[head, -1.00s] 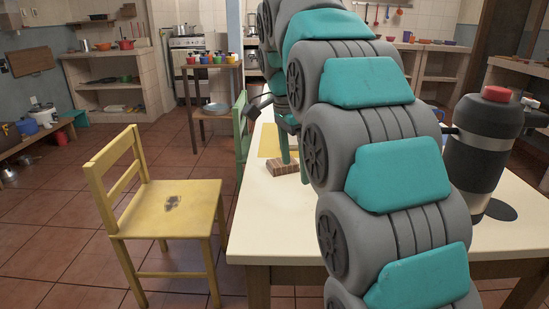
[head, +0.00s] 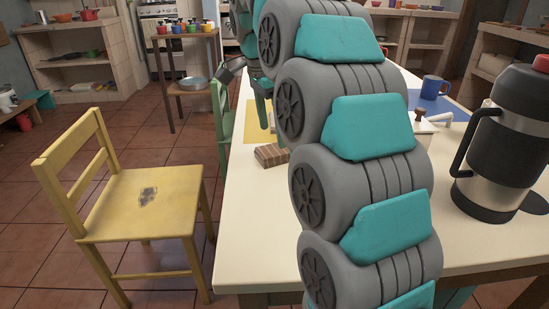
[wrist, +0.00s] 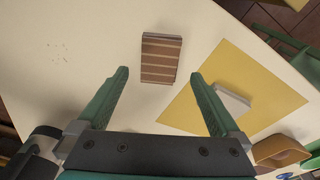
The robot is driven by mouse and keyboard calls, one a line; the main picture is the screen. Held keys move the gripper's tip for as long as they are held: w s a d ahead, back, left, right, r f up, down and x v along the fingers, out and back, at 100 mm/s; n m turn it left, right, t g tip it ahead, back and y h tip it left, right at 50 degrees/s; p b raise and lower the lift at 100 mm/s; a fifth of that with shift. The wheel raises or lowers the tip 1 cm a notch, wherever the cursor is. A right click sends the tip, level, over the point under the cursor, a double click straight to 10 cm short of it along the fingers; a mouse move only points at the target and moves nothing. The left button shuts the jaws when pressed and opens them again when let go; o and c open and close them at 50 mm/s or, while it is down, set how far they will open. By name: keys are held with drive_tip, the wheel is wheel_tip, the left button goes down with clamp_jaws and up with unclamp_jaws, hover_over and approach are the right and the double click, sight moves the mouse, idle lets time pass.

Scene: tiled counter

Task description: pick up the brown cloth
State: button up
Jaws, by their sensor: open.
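The brown cloth, striped and folded into a small block, lies on the cream table; it shows in the head view (head: 270,155) and the wrist view (wrist: 160,58). In the wrist view my gripper (wrist: 160,74) is open and empty, with its two green fingers spread. The cloth lies beyond the fingertips, roughly centred between them in the picture. In the head view part of my green gripper (head: 263,108) shows above the table behind the cloth, mostly hidden by my arm. I cannot tell its exact height over the cloth.
A yellow mat (wrist: 260,75) with a pale object (wrist: 232,99) on it lies right of the cloth. A brown rounded object (wrist: 281,150) is at lower right. A black flask (head: 505,145) and a blue mug (head: 433,87) stand at right. A yellow chair (head: 150,205) stands left of the table.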

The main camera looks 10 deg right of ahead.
sight(275, 149)
drive_tip(key=shift+d+f, duration=0.15)
drive_tip(key=shift+f, duration=1.2)
drive_tip(key=shift+d+f, duration=0.15)
drive_tip(key=shift+f, duration=1.15)
drive_tip(key=c, duration=1.5)
drive_tip(key=shift+w+r, duration=0.1)
drive_tip(key=shift+r, duration=1.7)
drive_tip(key=s, duration=0.5)
drive_tip(key=s+r+b, duration=0.1)
drive_tip(key=s, duration=0.4)
drive_tip(key=s+b, duration=0.1)
drive_tip(key=s, duration=0.5)
drive_tip(key=shift+a+r, duration=0.25)
drive_tip(key=shift+a, duration=0.05)
